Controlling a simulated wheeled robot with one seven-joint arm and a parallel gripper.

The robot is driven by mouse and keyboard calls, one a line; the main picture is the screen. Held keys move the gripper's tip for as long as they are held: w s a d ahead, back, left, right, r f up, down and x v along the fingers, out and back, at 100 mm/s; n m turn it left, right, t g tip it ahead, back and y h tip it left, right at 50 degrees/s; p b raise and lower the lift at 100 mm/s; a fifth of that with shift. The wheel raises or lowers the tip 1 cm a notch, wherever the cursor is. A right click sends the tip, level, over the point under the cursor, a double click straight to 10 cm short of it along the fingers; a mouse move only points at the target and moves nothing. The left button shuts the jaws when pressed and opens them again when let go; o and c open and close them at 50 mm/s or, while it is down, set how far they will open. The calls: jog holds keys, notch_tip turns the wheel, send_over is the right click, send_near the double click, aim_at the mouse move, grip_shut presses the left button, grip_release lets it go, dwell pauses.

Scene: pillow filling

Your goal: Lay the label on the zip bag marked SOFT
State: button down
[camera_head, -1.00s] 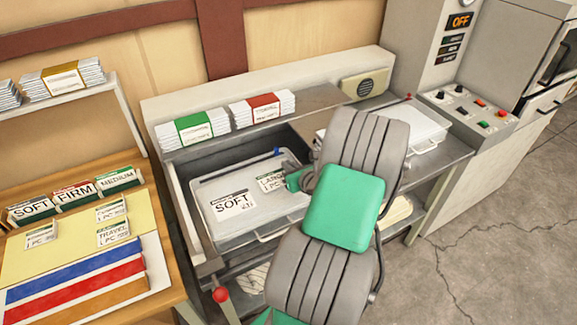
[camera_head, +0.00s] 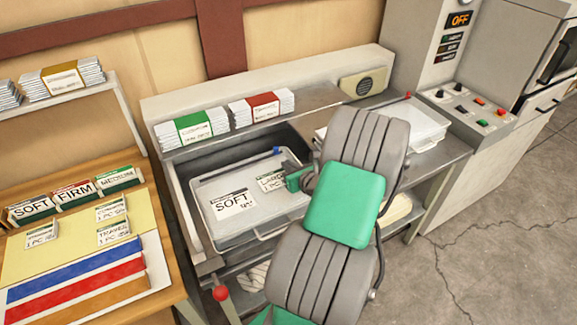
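The zip bag marked SOFT (camera_head: 220,224) is a pale, flat bag lying in the metal bay of the bench, with SOFT printed on its front left part. A small white label (camera_head: 270,184), which seems to read LARGE, is at the bag's right part, beside the SOFT print. It looks flat on or just above the bag; I cannot tell which. My gripper (camera_head: 287,171) is at the label's right edge, low over the bag. My green and grey arm hides part of the gripper and the bag's right side. Whether the fingers hold the label is too small to tell.
Packs with a green band (camera_head: 192,128) and a red band (camera_head: 262,107) stand on the ledge behind the bay. More labels (camera_head: 113,231) lie on the left table by the SOFT, FIRM and MEDIUM boxes (camera_head: 75,193). A red knob (camera_head: 221,293) sticks out in front.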

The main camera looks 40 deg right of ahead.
jog(key=c, duration=2.2)
grip_release()
jog(key=shift+f, duration=0.3)
jog(key=c, duration=1.6)
grip_release()
jog(key=shift+r, duration=0.1)
notch_tip(320, 180, up, 7)
jog(key=p, duration=0.7)
